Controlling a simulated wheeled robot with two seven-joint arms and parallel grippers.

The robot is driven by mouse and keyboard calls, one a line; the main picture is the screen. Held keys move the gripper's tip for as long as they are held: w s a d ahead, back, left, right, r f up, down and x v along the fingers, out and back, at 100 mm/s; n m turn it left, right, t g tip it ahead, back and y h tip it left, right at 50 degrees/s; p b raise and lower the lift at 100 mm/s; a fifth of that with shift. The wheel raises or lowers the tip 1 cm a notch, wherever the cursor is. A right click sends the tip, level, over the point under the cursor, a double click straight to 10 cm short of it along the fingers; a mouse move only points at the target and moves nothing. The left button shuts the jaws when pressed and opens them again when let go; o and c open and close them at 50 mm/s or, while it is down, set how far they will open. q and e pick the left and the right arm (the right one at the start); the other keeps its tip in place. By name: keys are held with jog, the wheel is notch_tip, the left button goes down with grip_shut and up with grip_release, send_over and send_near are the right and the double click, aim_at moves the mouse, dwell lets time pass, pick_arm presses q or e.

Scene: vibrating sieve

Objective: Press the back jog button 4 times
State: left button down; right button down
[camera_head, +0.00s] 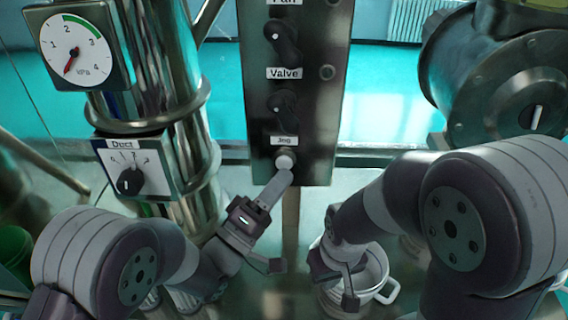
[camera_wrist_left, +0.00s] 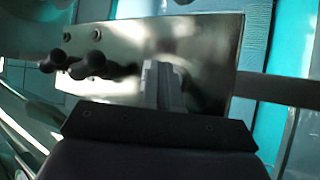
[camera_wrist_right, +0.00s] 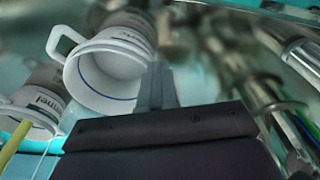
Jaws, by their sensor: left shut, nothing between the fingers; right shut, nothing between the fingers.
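The jog button (camera_head: 285,160) is a pale round knob under the "Jog" label, low on the dark upright panel (camera_head: 257,130). My left gripper (camera_head: 284,174) is shut and empty, with its fingertips at the button from below. They look to be touching it or very close; I cannot tell whether it is pressed in. In the left wrist view the shut fingers (camera_wrist_left: 162,84) reach over the metal panel (camera_wrist_left: 205,50), and the button is hidden behind them. My right gripper (camera_wrist_right: 157,86) is shut and empty, near a white mug (camera_wrist_right: 103,75).
Fan and Valve knobs (camera_head: 281,106) sit above the button. A Duct dial box (camera_head: 136,166) and a pressure gauge (camera_head: 75,46) are at left on a metal column. The white mug (camera_head: 388,291) stands below my right arm. Another white mug (camera_wrist_right: 30,110) is beside it.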

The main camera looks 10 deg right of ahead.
pick_arm(q)
jog(key=s, duration=0.2)
jog(key=s+a, duration=0.1)
jog(key=s, duration=0.1)
jog(key=shift+s+a, duration=0.2)
jog(key=shift+s, duration=0.2)
dwell(0.9)
